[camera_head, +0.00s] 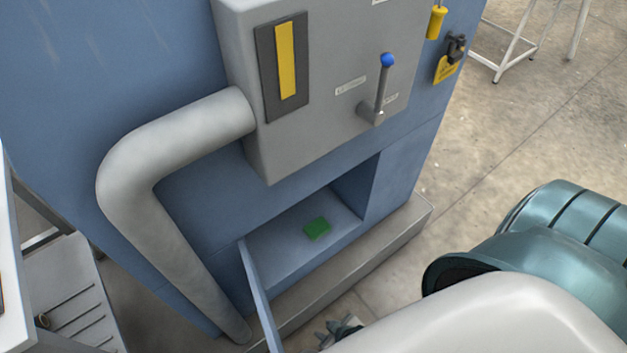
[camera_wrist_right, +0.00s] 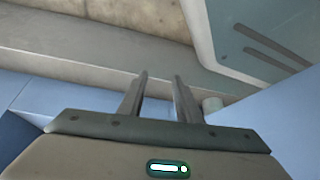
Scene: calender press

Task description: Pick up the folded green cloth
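The folded green cloth (camera_head: 316,228) lies flat on the floor of a low blue compartment (camera_head: 285,245) in the machine. Nothing covers it in the head view, and it does not show in the right wrist view. My right gripper (camera_head: 340,330) is at the bottom of the head view, in front of and below the compartment, apart from the cloth. It is partly hidden by my own arm. In the right wrist view its two fingers (camera_wrist_right: 160,75) stand apart with nothing between them. My left gripper is not in view.
An opened blue door (camera_head: 258,295) stands out at the compartment's left side. A grey plinth (camera_head: 400,235) runs along its front. A thick grey pipe (camera_head: 150,170) is at left. A grey box with a blue-knobbed lever (camera_head: 380,90) overhangs the compartment. Open floor lies to the right.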

